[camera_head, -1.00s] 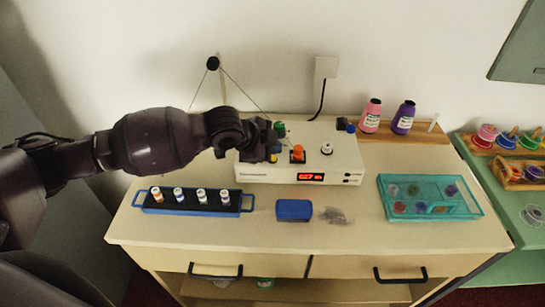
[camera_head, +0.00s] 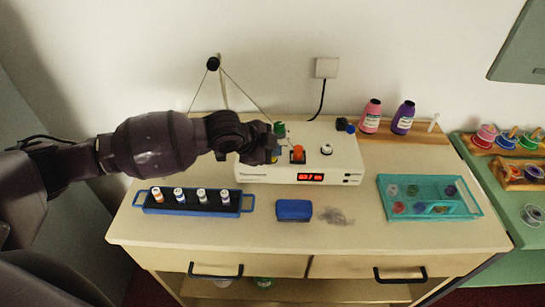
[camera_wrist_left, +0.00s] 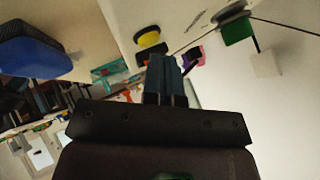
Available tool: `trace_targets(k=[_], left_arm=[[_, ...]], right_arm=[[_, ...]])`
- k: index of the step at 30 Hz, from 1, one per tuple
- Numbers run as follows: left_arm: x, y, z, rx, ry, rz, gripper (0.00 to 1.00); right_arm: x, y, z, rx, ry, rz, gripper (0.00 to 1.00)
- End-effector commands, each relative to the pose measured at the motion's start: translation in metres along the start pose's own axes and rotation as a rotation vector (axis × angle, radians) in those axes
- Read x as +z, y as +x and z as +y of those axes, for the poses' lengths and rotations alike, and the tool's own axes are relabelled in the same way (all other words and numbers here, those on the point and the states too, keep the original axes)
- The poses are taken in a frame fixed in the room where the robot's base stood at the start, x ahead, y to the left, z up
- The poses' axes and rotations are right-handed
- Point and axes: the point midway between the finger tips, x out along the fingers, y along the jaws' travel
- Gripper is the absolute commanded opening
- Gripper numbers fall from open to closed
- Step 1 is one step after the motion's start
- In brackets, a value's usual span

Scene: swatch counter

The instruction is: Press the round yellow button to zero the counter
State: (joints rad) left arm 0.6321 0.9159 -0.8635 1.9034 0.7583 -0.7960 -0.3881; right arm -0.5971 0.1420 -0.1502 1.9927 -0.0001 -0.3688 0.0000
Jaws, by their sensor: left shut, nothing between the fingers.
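The white counter box (camera_head: 330,158) stands at the back of the counter, with a lit red display (camera_head: 310,177) on its front. The round yellow button (camera_wrist_left: 148,36) shows in the left wrist view, on a dark base, just beyond my fingertips and a little to their left. In the head view my gripper hides most or all of it. My left gripper (camera_head: 271,143) is shut and empty over the left part of the box. Its closed fingers (camera_wrist_left: 165,78) show in the left wrist view. I cannot tell whether they touch anything. My right gripper is out of view.
On the box are a green control (camera_head: 280,129), an orange button (camera_head: 298,154) and a white knob (camera_head: 326,149). A blue rack (camera_head: 160,208) with vials, a blue block (camera_head: 294,210) and a teal tray (camera_head: 478,205) lie in front. Bottles (camera_head: 371,117) stand at the right.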

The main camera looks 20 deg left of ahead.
Motion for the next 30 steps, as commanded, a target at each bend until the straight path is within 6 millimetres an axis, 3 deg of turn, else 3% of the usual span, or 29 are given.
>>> trace_targets(k=[13,30], left_arm=[[0.0008,0.0012,0.0009,0.001,-0.001,0.000,0.00],[0.0037,0.0052,0.0039,0.001,-0.001,0.000,0.00]], right_arm=[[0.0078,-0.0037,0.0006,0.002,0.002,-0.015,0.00],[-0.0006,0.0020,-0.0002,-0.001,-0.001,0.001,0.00]])
